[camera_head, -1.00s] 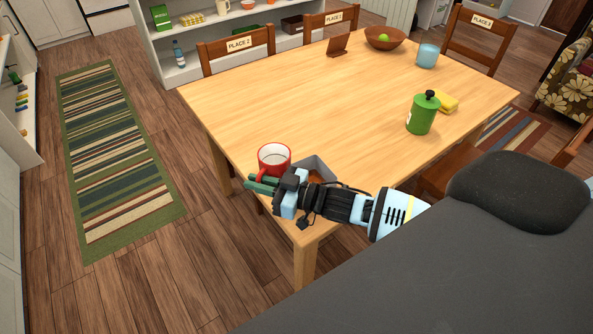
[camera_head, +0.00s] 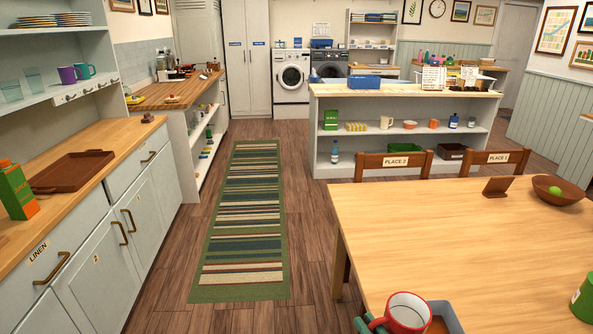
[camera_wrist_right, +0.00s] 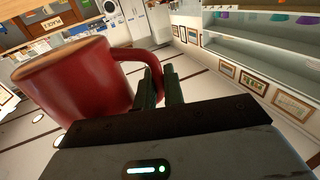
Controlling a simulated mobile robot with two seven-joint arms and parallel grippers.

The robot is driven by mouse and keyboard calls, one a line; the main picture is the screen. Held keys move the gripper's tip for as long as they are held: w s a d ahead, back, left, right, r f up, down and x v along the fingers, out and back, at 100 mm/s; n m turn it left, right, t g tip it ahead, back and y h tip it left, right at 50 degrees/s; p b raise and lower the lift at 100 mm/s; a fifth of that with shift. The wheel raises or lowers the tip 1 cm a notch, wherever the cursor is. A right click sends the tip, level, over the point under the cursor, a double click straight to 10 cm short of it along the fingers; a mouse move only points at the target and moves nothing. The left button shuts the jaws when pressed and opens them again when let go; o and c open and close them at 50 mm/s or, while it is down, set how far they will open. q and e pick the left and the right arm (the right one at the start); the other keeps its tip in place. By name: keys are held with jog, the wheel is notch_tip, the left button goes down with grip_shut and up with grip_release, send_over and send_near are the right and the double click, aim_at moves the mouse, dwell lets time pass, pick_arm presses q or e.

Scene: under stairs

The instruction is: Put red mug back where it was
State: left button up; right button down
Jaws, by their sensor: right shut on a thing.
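The red mug (camera_head: 408,312) shows at the bottom of the head view, white inside, in front of the table's near left part. In the right wrist view the mug (camera_wrist_right: 75,88) fills the left side and looks tilted there. My right gripper (camera_wrist_right: 160,88) is shut on the mug's handle. Whether the mug touches the table cannot be told. My left gripper is not in view.
The table (camera_head: 440,225) is mostly bare, with a brown bowl (camera_head: 556,191) and green canister (camera_head: 583,298) at right. A shelved island (camera_head: 400,90) stands behind. A wooden counter (camera_head: 115,140) with a brown tray (camera_head: 72,171) runs along the left.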

aim_at(422, 332)
jog(key=s+d+m+h, duration=0.1)
jog(key=d+h, duration=0.1)
jog(key=s+d+r+m+t+h, duration=0.1)
jog(key=s+d+m+h, duration=0.1)
jog(key=d, duration=0.1)
jog(key=s+d+r+m+h, duration=0.1)
jog(key=s+d+h, duration=0.1)
jog(key=d+h, duration=0.1)
jog(key=shift+s+d, duration=0.15)
jog(key=shift+d, duration=0.05)
dwell(1.3)
